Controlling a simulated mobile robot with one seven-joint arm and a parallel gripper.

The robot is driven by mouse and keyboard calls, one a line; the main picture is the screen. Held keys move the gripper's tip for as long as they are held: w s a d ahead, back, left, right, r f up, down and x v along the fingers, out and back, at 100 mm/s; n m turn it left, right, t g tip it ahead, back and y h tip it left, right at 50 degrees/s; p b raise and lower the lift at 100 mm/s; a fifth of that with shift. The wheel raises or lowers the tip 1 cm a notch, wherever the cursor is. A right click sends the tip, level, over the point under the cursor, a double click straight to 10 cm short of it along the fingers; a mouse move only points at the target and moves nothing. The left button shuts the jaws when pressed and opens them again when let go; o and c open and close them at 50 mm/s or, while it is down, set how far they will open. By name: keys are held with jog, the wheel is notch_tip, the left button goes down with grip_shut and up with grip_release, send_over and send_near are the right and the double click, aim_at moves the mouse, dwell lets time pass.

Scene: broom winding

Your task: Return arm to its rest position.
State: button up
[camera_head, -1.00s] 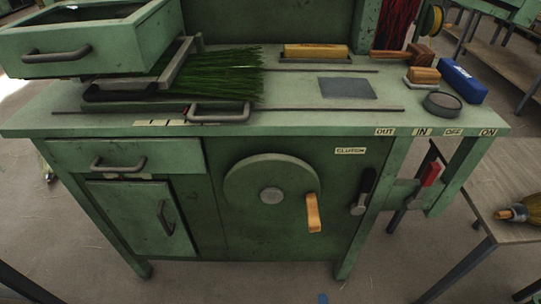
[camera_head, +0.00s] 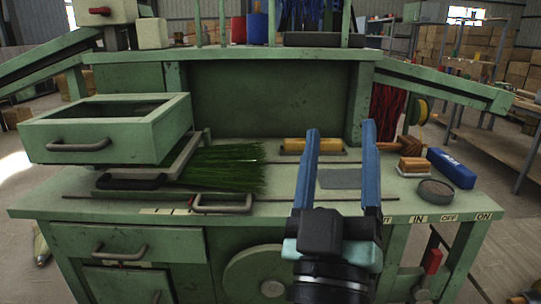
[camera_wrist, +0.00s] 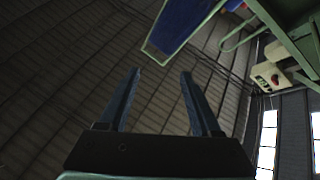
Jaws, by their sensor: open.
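My gripper (camera_head: 340,132) is in the head view, right of centre, in front of the green workbench (camera_head: 130,208). Its two blue fingers point up and stand apart with nothing between them. In the wrist view my gripper (camera_wrist: 161,75) also shows open and empty, with the roof beyond it. The fingers and wrist hide part of the bench front and some of its top, including part of the label row.
A green drawer box (camera_head: 108,128) and green bristles (camera_head: 225,168) lie on the bench's left. A wooden block (camera_head: 300,146), a blue box (camera_head: 451,168) and a round dark puck (camera_head: 436,191) lie further right. A large wheel (camera_head: 250,272) is on the front.

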jog(key=s+a+r+m+t+y, duration=0.1)
jog(key=s+a+r+t+y, duration=0.2)
jog(key=r, duration=0.5)
jog(key=s+a+r+m+y, duration=0.1)
jog(key=s+a+r+y, duration=0.2)
jog(key=s+a+r, duration=0.3)
notch_tip(320, 180, up, 25)
jog(key=d+p, duration=0.1)
jog(key=p, duration=2.3)
jog(key=shift+w+d+f+h, duration=0.15)
jog(key=shift+w+d+h, duration=0.15)
jog(key=shift+w+h, duration=0.15)
